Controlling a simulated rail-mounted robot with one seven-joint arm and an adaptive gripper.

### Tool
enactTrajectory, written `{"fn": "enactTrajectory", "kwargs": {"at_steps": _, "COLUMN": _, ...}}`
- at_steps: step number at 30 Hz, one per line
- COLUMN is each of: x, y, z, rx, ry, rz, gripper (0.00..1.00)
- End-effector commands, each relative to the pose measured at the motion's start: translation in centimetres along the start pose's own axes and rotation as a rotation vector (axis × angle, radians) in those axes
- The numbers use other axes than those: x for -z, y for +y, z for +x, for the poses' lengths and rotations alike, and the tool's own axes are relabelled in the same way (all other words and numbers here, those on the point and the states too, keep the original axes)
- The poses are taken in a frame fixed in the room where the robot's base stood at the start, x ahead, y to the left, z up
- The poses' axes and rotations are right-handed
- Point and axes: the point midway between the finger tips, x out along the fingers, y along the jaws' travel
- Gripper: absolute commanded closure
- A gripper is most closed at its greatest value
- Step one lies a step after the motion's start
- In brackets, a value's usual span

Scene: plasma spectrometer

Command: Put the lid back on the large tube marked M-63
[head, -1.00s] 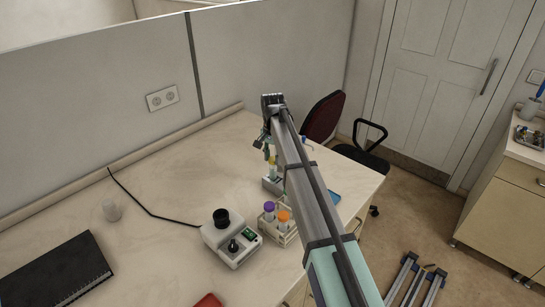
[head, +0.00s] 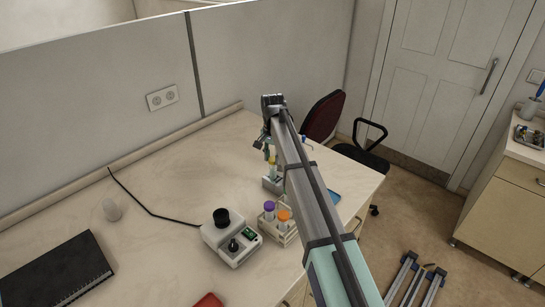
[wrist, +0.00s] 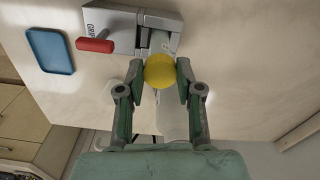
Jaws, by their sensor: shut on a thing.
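A yellow lid (wrist: 159,71) sits between my gripper's fingertips (wrist: 160,76) in the wrist view, and the fingers are shut on it. In the head view my gripper (head: 268,153) is at the far right part of the desk, and the yellow lid (head: 273,159) shows just above a pale tube (head: 273,171). The tube stands upright in a small grey vise (head: 271,185). The vise (wrist: 160,18) also shows in the wrist view, with a red handle. The lid hides the tube's mouth there, so I cannot tell whether they touch. No M-63 marking is readable.
A rack (head: 284,232) with purple-capped and orange-capped tubes stands nearer, beside a white device (head: 230,242). A blue tray (wrist: 50,51) lies near the vise. The desk's middle is mostly clear.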

Motion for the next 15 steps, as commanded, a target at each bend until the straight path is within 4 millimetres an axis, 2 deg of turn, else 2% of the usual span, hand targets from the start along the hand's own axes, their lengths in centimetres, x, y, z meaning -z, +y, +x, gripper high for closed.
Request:
{"fn": "enactTrajectory", "kwargs": {"at_steps": 7, "x": -0.01, "y": 0.00, "z": 0.01, "rx": 0.000, "ry": 0.000, "rz": 0.000, "gripper": 0.74}}
{"fn": "enactTrajectory", "kwargs": {"at_steps": 8, "x": 0.00, "y": 0.00, "z": 0.01, "rx": 0.000, "ry": 0.000, "rz": 0.000, "gripper": 0.54}}
{"fn": "enactTrajectory", "kwargs": {"at_steps": 9, "x": 0.00, "y": 0.00, "z": 0.01, "rx": 0.000, "ry": 0.000, "rz": 0.000, "gripper": 0.40}}
{"fn": "enactTrajectory", "kwargs": {"at_steps": 10, "x": 0.00, "y": 0.00, "z": 0.01, "rx": 0.000, "ry": 0.000, "rz": 0.000, "gripper": 0.35}}
{"fn": "enactTrajectory", "kwargs": {"at_steps": 15, "x": 0.00, "y": 0.00, "z": 0.01, "rx": 0.000, "ry": 0.000, "rz": 0.000, "gripper": 0.35}}
